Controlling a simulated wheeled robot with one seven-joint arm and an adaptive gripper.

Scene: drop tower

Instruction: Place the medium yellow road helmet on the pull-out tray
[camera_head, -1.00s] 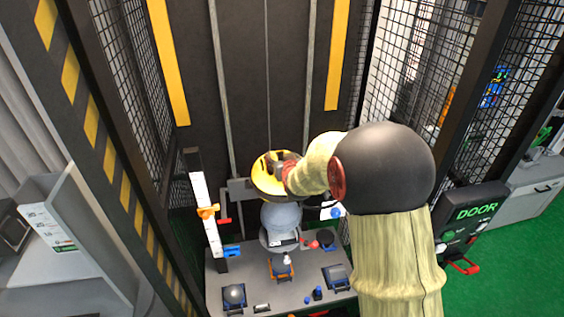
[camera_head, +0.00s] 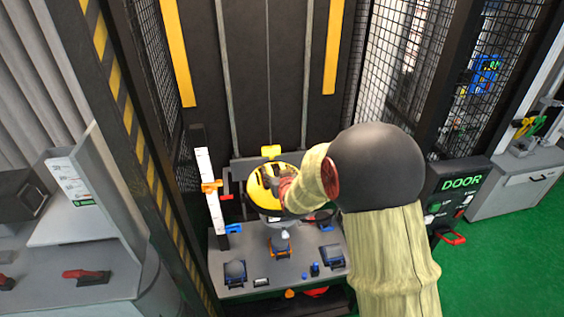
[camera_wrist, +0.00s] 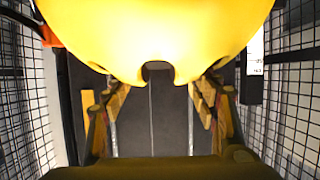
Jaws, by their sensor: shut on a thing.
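The yellow helmet (camera_head: 257,189) is held in front of the drop tower, above its grey base plate. My gripper (camera_head: 281,184) is shut on it from the right, and my arm covers part of it. In the wrist view the helmet (camera_wrist: 160,30) fills the upper middle, with my gripper's fingers (camera_wrist: 160,105) at either side of its lower edge. The pale headform below is mostly hidden by the helmet; I cannot tell whether they touch. I cannot make out a pull-out tray for certain.
The base plate (camera_head: 300,272) carries several small blue and black fixtures. A white scale post (camera_head: 208,185) with an orange slider stands at its left. Mesh walls flank the tower.

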